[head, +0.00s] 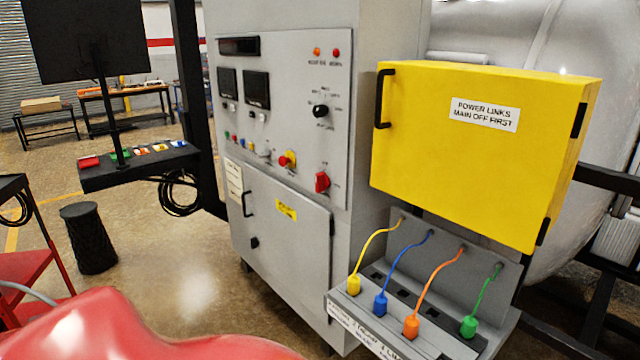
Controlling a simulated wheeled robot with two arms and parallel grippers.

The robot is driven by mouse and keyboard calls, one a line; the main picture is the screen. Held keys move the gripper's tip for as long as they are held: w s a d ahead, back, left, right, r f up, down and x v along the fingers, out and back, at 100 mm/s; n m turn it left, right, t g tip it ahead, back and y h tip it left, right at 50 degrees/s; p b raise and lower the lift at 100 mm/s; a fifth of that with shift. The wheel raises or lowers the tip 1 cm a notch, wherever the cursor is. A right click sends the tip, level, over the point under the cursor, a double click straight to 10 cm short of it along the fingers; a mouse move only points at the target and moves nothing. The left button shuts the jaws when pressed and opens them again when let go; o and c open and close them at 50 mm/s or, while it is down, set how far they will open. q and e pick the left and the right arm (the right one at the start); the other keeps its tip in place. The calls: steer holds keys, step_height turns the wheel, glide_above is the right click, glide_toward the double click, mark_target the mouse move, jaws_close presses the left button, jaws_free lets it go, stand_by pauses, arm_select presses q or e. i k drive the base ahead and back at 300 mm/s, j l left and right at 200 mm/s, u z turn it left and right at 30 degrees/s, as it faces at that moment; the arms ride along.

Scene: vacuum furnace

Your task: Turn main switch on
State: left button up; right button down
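The grey control cabinet (285,75) stands in the middle of the head view. On its front panel is a red rotary switch (322,181) at the lower right, which looks like the main switch; its label is too small to read. A red and yellow button or knob (287,160) sits to its left, and a black rotary knob (320,111) is above it. Neither of my grippers is in view, and nothing touches the switch.
A yellow box (470,170) labelled "POWER LINKS MAIN OFF FIRST" juts out right of the panel. Below it, yellow, blue, orange and green cables plug into a grey ledge (345,312). A black stand with a screen (95,40) is left.

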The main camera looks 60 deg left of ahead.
mark_target(322, 181)
steer(key=u, duration=1.85)
